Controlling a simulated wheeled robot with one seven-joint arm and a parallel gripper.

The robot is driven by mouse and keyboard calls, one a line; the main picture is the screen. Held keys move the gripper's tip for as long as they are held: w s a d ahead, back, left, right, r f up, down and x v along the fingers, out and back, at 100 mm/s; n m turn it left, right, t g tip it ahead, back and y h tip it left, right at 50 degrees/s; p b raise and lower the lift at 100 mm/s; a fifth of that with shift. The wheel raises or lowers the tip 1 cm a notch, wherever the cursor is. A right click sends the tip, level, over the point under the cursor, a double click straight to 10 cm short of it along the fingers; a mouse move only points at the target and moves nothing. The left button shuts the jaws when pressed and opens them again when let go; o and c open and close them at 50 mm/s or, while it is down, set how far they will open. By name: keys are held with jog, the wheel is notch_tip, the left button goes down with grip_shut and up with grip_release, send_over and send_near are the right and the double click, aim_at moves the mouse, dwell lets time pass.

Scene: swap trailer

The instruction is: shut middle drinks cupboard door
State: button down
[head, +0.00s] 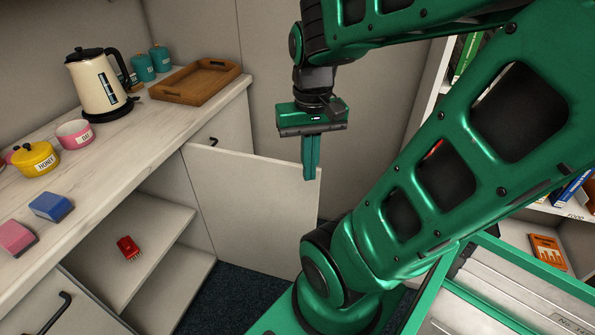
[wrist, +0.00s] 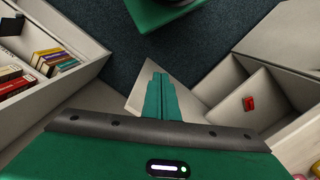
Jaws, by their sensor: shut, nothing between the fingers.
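The middle cupboard door (head: 250,205) is a pale flat panel standing wide open, swung out from the right side of its opening. The open cupboard (head: 165,255) shows a shelf with a red item (head: 128,248) on it. My gripper (head: 311,172) points down with its green fingers together and empty, at the upper free corner of the door. In the wrist view my gripper (wrist: 160,82) overlaps the pale door edge (wrist: 138,98). I cannot tell whether the fingers touch the door. The door's handle is not visible.
The counter (head: 130,140) holds a kettle (head: 95,85), a wooden tray (head: 195,82), pots and two small blocks. A neighbouring door with a black handle (head: 55,312) is at the lower left. Bookshelves stand to the right. Dark floor (head: 230,290) lies below the open door.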

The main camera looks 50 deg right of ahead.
jog(key=w+d+f+m+g+y, duration=0.1)
jog(key=w+d+f+m, duration=0.15)
jog(key=w+d, duration=0.6)
jog(key=m+y, duration=0.3)
jog(key=m, duration=0.1)
send_near(299, 171)
jog(key=w+d+f, duration=0.3)
jog(key=f, duration=0.1)
jog(key=shift+n, duration=0.25)
jog(key=x, duration=0.9)
jog(key=shift+s+f, duration=0.15)
jog(key=shift+f, duration=0.15)
jog(key=shift+s, duration=0.1)
